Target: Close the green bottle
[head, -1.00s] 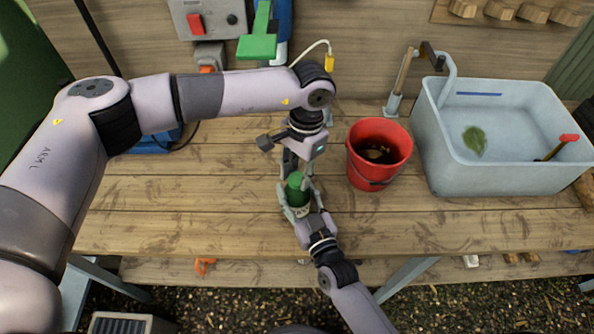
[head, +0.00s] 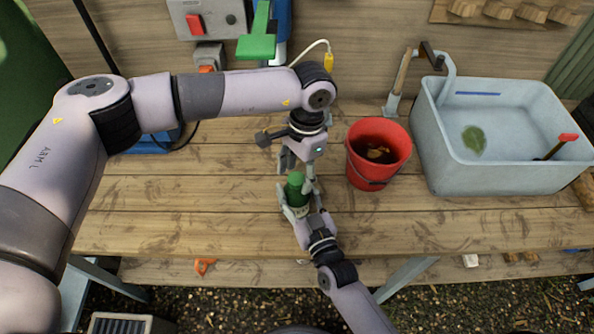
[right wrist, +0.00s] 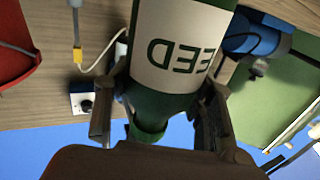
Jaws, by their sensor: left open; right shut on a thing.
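The green bottle (head: 299,201) stands upright near the front of the wooden bench, with a white label. Its green top (head: 296,181) shows between the grippers; whether that is a seated cap I cannot tell. My right gripper (head: 297,209) comes from the front and is shut on the bottle. The right wrist view shows the bottle (right wrist: 175,45) upside down, its label reading partly "FEED", between gripper fingers (right wrist: 160,110). My left gripper (head: 298,168) points down just above the bottle's top, open, its fingers apart.
A red bucket (head: 362,168) with dark contents stands close to the right of the grippers. A pale blue basin (head: 430,150) lies farther right. A green tool (head: 257,46) and a yellow plug (head: 328,62) are at the back.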

